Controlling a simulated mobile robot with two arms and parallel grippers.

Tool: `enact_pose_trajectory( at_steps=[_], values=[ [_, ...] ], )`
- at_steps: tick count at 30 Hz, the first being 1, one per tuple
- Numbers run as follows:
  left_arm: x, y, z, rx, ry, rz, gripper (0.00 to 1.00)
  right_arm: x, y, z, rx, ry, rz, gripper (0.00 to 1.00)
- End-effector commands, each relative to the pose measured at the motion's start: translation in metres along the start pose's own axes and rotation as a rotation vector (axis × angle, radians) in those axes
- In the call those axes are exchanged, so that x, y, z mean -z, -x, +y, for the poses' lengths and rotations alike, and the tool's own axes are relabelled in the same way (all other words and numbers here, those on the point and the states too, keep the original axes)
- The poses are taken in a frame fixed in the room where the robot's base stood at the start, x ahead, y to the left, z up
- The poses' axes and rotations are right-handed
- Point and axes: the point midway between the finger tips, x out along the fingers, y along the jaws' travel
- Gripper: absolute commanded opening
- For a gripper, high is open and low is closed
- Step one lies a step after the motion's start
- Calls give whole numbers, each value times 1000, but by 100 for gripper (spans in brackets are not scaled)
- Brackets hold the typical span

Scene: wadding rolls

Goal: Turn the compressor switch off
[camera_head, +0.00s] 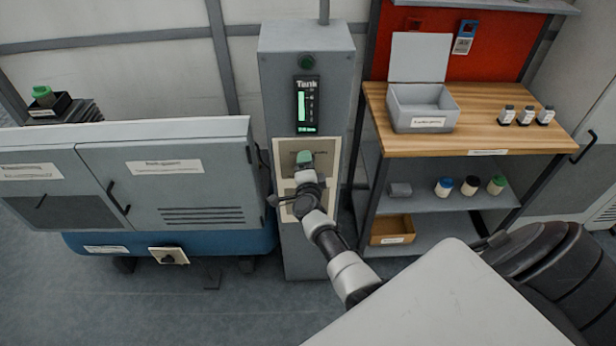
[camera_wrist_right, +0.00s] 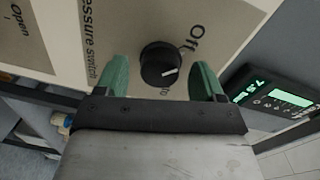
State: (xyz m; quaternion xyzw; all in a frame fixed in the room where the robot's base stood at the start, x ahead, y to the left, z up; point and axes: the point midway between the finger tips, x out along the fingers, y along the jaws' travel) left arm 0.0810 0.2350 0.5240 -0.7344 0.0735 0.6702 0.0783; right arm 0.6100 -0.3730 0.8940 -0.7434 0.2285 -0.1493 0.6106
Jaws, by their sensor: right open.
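A round black knob (camera_wrist_right: 160,64) with a short white mark sits on a beige panel in the right wrist view. The panel reads "Off" beside the knob and "...essure switch" on the other side; another label by the knob is partly hidden. The white mark lies on the knob's lower right side; I cannot tell which setting it marks. My right gripper (camera_wrist_right: 160,76) is open, its green fingers on either side of the knob, contact unclear. In the head view my right gripper (camera_head: 304,160) is at the beige panel (camera_head: 287,213) on the grey column and hides the knob. My left gripper is out of view.
A lit tank display (camera_head: 307,105) is above the panel. Left stand a grey cabinet (camera_head: 190,180) and a blue tank (camera_head: 85,243) with a small dark-knobbed box (camera_head: 168,256). Right is a wooden-topped bench (camera_head: 480,128) with an open grey box (camera_head: 422,105) and small bottles.

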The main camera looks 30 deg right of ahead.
Motion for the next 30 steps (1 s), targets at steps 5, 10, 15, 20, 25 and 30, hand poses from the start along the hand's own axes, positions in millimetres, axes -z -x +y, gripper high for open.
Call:
enact_pose_trajectory(
  at_steps=[5,10,15,20,25,30],
  values=[
    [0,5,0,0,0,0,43,0,33,1,-4,-1,-1,69],
    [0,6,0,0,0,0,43,0,67,2,-4,-1,0,69],
    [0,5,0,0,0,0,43,0,91,1,-2,0,-1,69],
    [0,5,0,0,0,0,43,0,100,1,-2,1,-1,69],
    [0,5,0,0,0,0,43,0,100,1,-2,1,-1,69],
    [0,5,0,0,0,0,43,0,100,1,-2,1,0,69]
  ],
)
